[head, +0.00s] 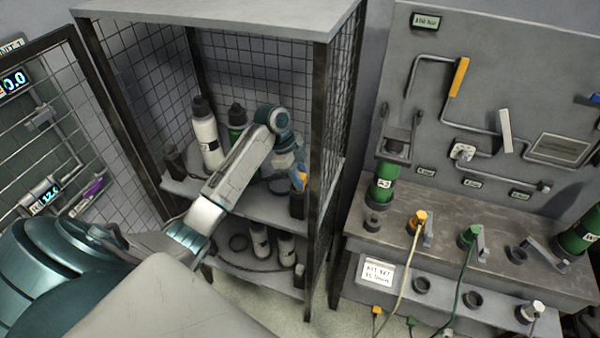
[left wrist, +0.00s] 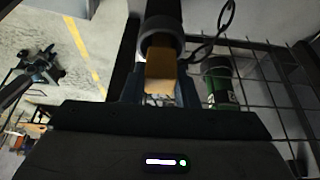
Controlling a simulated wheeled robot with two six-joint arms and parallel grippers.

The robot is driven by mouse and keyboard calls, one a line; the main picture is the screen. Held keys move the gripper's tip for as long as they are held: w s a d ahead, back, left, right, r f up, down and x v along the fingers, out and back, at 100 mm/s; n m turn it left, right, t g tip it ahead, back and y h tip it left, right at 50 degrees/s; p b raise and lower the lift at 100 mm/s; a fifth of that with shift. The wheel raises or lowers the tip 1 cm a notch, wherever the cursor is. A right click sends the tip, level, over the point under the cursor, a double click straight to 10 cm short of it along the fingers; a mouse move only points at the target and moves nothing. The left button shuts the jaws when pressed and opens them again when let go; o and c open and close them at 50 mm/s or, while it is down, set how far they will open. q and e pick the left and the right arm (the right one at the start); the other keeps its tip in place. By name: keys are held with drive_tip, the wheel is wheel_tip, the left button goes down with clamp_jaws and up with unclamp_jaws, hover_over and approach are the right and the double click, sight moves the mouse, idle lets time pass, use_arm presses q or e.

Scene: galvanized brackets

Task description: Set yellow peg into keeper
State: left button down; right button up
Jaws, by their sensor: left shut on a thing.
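My left arm reaches into the wire-mesh cabinet. Its gripper (head: 297,176) is shut on the yellow peg (head: 300,181), near the cabinet's front right post. In the left wrist view the peg (left wrist: 160,74) shows as an orange-yellow block between the fingers. A dark round cup, which looks like the keeper (left wrist: 160,42), is right beyond the peg and in line with it. In the head view a dark cup (head: 297,205) stands just below the gripper. I cannot tell whether the peg's far end is inside the cup. My right gripper is not in view.
The cabinet's right front post (head: 318,190) is close to the gripper. A bench (head: 480,235) with corded plugs and a green cylinder (head: 382,190) stands at right.

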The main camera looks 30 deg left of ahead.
use_arm(q)
drive_tip(key=shift+s+a, duration=0.1)
drive_tip(key=shift+f, duration=0.2)
drive_tip(key=c, duration=1.1)
unclamp_jaws()
drive_tip(key=shift+r, duration=0.15)
drive_tip(key=shift+a+r, duration=0.1)
drive_tip(key=shift+r, duration=0.05)
drive_tip(key=b+v, duration=0.2)
drive_tip(key=v, duration=1)
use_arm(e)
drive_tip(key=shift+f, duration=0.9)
